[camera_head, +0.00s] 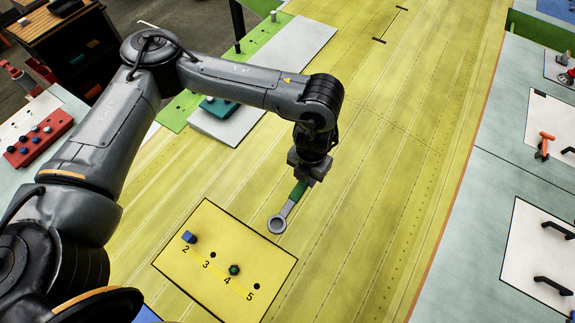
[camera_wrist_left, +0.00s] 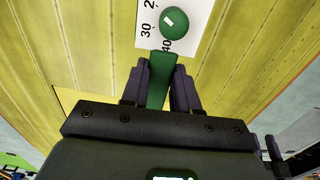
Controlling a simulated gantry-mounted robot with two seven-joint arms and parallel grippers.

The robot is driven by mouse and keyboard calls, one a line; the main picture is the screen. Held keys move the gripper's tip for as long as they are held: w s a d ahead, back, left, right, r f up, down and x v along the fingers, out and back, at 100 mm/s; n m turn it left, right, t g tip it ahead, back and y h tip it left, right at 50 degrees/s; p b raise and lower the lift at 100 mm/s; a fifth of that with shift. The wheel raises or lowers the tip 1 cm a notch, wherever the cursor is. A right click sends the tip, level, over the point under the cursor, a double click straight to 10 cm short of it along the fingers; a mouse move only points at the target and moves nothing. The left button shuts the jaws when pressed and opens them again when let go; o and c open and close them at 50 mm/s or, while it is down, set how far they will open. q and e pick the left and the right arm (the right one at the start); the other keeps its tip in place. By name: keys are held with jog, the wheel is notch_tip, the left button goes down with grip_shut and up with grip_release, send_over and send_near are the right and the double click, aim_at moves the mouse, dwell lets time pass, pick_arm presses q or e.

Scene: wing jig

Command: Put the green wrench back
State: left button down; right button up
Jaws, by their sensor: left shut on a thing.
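My left gripper (camera_head: 303,178) is shut on the green handle of the green wrench (camera_head: 297,195) and holds it above the yellow wing surface. The wrench's grey ring end (camera_head: 277,224) points down and toward the front. In the left wrist view the green handle (camera_wrist_left: 160,75) sits between the two dark purple fingers of the gripper (camera_wrist_left: 158,85). Beyond it is a green round piece (camera_wrist_left: 174,24) over a white card (camera_wrist_left: 202,12) with numbers; I cannot tell whether this piece belongs to the wrench.
A yellow panel (camera_head: 225,220) numbered 2 to 5 lies near the wrench, with a blue piece (camera_head: 188,236) and a green piece (camera_head: 234,269) on it. A grey board (camera_head: 235,125) lies behind. White mats with black handles (camera_head: 553,286) and an orange tool (camera_head: 543,146) are right.

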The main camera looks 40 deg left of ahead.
pick_arm(q)
jog(key=w+a+f, duration=0.1)
jog(key=a+f, duration=0.1)
jog(key=a, duration=0.1)
jog(key=w+a+f, duration=0.2)
jog(key=a, duration=0.1)
jog(key=w+a+f, duration=0.2)
jog(key=a, duration=0.1)
jog(key=shift+a+f, duration=0.15)
jog(key=shift+a, duration=0.05)
jog(key=shift+f+b, duration=0.35)
jog(key=shift+f, duration=1.65)
jog(key=shift+f, duration=0.2)
jog(key=c, duration=0.8)
grip_release()
jog(key=shift+c, duration=0.2)
jog(key=shift+r, duration=0.15)
